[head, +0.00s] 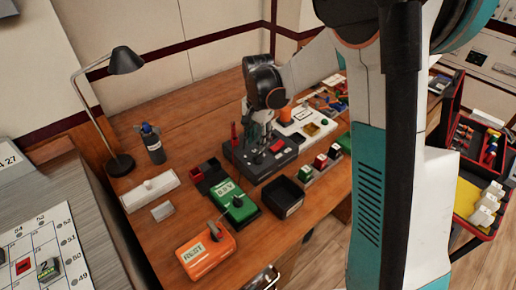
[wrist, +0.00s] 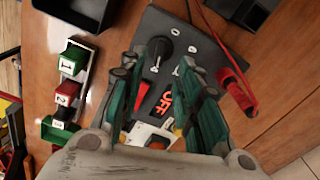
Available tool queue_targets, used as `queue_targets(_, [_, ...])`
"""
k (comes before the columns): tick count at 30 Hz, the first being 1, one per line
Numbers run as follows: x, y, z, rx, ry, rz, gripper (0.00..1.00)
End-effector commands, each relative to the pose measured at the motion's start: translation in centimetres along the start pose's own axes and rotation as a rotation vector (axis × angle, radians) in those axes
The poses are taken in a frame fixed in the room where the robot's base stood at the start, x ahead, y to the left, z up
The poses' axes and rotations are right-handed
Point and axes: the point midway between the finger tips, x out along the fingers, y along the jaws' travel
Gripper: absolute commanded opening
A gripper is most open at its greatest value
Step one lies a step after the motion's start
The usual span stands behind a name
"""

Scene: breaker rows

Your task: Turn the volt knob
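A dark panel box (head: 264,165) lies on the wooden bench under my gripper (head: 262,128). In the wrist view the box (wrist: 195,22) carries a round black knob (wrist: 160,47), which I take as the volt knob. A red pointer-like bar (wrist: 151,76) sits beside it, and a red display (wrist: 166,99) reads OFF. My gripper (wrist: 157,68) also shows there, with its teal-sided fingers spread and nothing between the tips. The knob lies close to the fingertips; contact cannot be told. In the head view the knob is hidden.
A black tray (head: 283,198), a green meter (head: 234,202) and an orange REST box (head: 206,250) stand near. Numbered blocks (wrist: 70,92) lie left in the wrist view. A red probe (wrist: 238,93) with a wire stands right. A lamp (head: 122,165) is at the back left.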

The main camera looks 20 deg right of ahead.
Motion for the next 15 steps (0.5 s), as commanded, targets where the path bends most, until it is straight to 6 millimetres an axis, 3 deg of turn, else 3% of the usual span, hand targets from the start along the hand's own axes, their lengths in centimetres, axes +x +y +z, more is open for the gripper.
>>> queue_targets(6, [-3.7, 0.0, 0.0, 0.0, 0.0, 0.0, 0.31])
queue_targets(15, [-5.3, 0.0, 0.0, 0.0, 0.0, 0.0, 0.31])
